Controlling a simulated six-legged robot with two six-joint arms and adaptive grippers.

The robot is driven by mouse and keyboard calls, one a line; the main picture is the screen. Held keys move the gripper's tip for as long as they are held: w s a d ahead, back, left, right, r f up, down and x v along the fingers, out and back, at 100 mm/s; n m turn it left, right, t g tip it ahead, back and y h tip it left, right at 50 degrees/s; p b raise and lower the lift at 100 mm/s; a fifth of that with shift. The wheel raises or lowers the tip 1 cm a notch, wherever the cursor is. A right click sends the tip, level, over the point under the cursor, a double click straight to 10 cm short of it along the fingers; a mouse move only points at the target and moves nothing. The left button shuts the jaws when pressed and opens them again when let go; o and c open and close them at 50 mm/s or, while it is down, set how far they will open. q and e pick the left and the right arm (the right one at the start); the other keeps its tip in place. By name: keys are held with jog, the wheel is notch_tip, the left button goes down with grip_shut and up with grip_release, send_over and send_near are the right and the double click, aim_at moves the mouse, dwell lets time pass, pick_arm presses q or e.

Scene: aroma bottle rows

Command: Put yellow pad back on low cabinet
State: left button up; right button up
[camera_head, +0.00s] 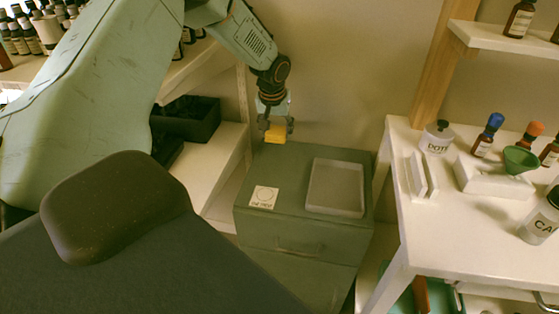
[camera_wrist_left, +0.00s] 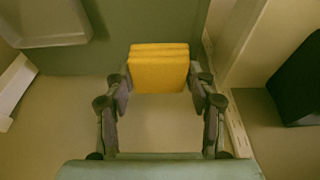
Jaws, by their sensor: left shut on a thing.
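The yellow pad (camera_head: 276,134) is held between the fingers of my left gripper (camera_head: 275,126), at the back left of the low green cabinet (camera_head: 283,179). In the left wrist view the pad (camera_wrist_left: 159,67) sits between the fingertips of the left gripper (camera_wrist_left: 160,83), its layered edge showing. The cabinet's green surface (camera_wrist_left: 120,62) lies behind the pad there. From these views I cannot tell whether the pad touches the cabinet top. My right gripper is not in view.
A grey tray (camera_head: 336,187) and a white card (camera_head: 263,197) with a circle lie on the cabinet top. A white table (camera_head: 391,160) with bottles stands to the right. A dark bin (camera_head: 186,121) sits on the shelf at left. The back middle of the cabinet top is clear.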

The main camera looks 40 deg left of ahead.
aim_at(275, 136)
pick_arm(q)
notch_tip(275, 136, down, 10)
jog(key=b, duration=0.3)
jog(key=shift+w+r, duration=0.1)
jog(key=shift+r, duration=0.2)
jog(key=o, duration=1.1)
jog(key=shift+f, duration=0.2)
jog(key=shift+r, duration=0.1)
jog(key=p+v, duration=0.4)
jog(key=v, duration=0.7)
jog(key=shift+r+p, duration=0.15)
jog(key=shift+p, duration=0.15)
jog(key=shift+s+d+r, duration=0.1)
jog(key=shift+s+r, duration=0.1)
jog(key=shift+r, duration=0.25)
